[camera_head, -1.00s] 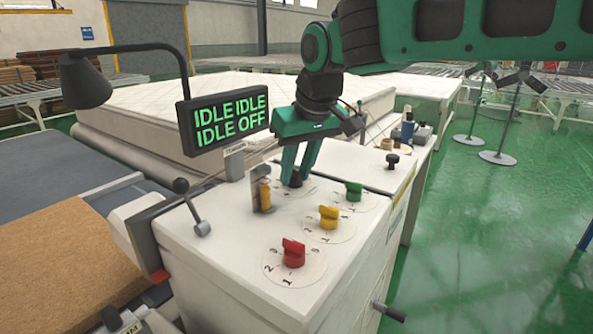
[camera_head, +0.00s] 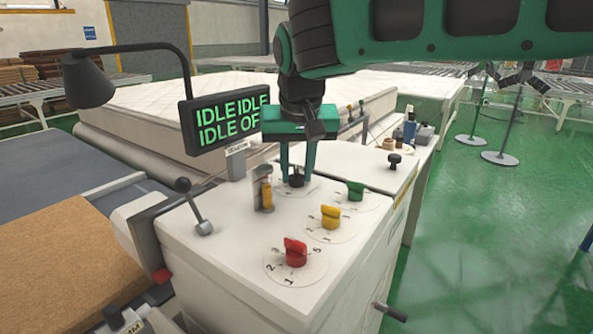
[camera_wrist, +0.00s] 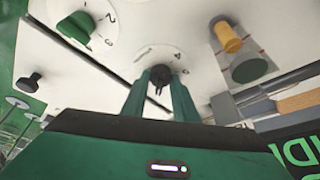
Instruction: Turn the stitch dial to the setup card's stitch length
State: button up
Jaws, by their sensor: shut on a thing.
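My gripper (camera_head: 297,178) points down over the white machine top, its two green fingers shut on a black dial (camera_head: 297,181). The black dial also shows between the fingertips in the wrist view (camera_wrist: 160,77), on a white disc with numbers partly hidden by the fingers. A green dial (camera_head: 355,190), a yellow dial (camera_head: 330,216) and a red dial (camera_head: 295,252) stand in a row nearer the front, each on a numbered white disc. I cannot read which dial is named for stitch length, and no setup card is readable.
A display (camera_head: 223,118) reading IDLE IDLE and IDLE OF, partly covered by my gripper, stands left of the dials. A yellow spool (camera_head: 266,194) and a black-knobbed lever (camera_head: 193,205) stand beside them. A black knob (camera_head: 394,160) is at the right. A mattress (camera_head: 150,112) lies behind.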

jog(key=shift+d, duration=0.1)
jog(key=o, duration=1)
jog(key=shift+w, duration=0.1)
jog(key=v, duration=1)
jog(key=shift+r, duration=0.3)
jog(key=shift+s, duration=0.25)
